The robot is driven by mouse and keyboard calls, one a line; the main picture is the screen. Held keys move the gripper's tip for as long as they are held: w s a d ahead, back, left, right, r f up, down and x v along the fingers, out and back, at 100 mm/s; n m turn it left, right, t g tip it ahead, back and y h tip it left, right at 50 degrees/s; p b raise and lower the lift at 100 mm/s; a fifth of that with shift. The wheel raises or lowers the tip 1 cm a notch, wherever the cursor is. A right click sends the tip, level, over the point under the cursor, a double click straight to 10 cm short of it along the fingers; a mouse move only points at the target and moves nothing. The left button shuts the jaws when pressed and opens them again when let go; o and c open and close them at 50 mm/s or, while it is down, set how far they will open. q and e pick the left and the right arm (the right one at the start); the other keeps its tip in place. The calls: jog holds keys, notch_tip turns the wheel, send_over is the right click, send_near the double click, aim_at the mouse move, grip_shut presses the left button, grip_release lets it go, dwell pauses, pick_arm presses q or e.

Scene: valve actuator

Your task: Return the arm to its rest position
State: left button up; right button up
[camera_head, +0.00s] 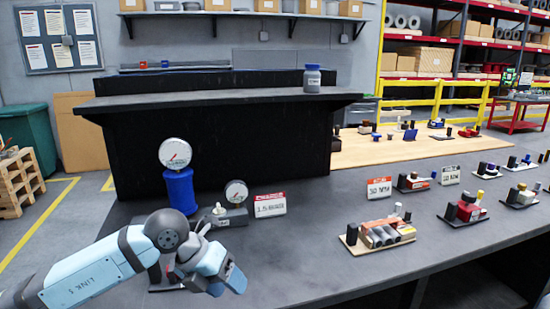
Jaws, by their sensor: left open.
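My left arm comes in from the lower left, low over the front of the dark worktop. Its left gripper (222,280) is open, and I see nothing held in it. It is in front of a small device with a round gauge (236,193) and a grey base (232,217), apart from the gauge. A larger white gauge (174,154) on a blue cylinder (180,190) stands behind the arm. The arm hides part of the worktop and a small flat item under the wrist. My right gripper is not in view.
The dark worktop (310,265) is bare just right of the gripper. A red-and-white sign (270,205) stands behind it. A tan board with cylindrical parts (380,235) and several small devices are further right. A black counter (225,140) rises behind, with a grey jar (312,79).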

pick_arm(q)
jog(key=s+d+r+n+h, duration=0.1)
jog(key=s+d+n+h, duration=0.4)
jog(key=s+d+h, duration=0.6)
jog(key=w+a+f+n+t+y, duration=0.2)
jog(key=a+f+n+t+y, duration=0.3)
jog(key=n+t, duration=0.5)
jog(key=w+a+f+n+t+y, duration=0.15)
jog(key=a+f+n+t, duration=0.5)
jog(key=n, duration=0.65)
jog(key=s+a+f+n+g+y, duration=0.45)
jog(key=s+f, duration=0.35)
jog(key=f, duration=0.2)
jog(key=s+a+f+n+g+y, duration=0.3)
jog(key=s+a+f+n, duration=0.15)
jog(key=s+f, duration=0.35)
notch_tip(320, 180, up, 13)
jog(key=t+p, duration=0.1)
jog(key=p, duration=1.6)
jog(key=shift+a+m+y, duration=0.3)
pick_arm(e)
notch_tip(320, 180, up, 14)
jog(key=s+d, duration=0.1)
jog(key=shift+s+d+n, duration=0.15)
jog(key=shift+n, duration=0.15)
